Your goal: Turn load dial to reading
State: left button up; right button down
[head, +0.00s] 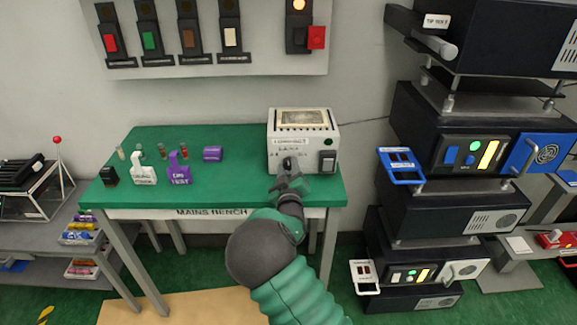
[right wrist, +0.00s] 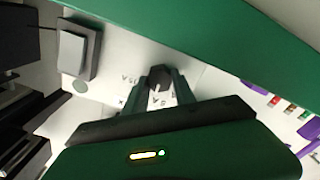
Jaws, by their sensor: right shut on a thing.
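A white load box (head: 284,147) stands on the right end of the green mains bench (head: 240,140). Its front carries printed marks, a dark dial, a green spot and a grey rocker switch (head: 327,161). In the right wrist view the dark dial (right wrist: 160,78) sits between the fingers of my right gripper (right wrist: 160,92), on the white panel with marks around it. In the head view my right gripper (head: 290,176) reaches the front of the box and covers part of the dial area. It is shut on the dial. The exact reading is too small to tell. My left gripper is not in view.
Purple and white labelled blocks (head: 179,175) and small coloured parts stand on the bench's left half. A wall panel (head: 210,60) with several switches hangs behind. Stacked dark units (head: 470,130) with blue handles stand at the right.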

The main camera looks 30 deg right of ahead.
jog(key=shift+a+f+n, duration=0.1)
jog(key=shift+f+n, duration=0.2)
jog(key=shift+n, duration=0.3)
jog(key=c, duration=1.2)
grip_release()
jog(key=shift+o, duration=0.8)
jog(key=shift+r, duration=0.15)
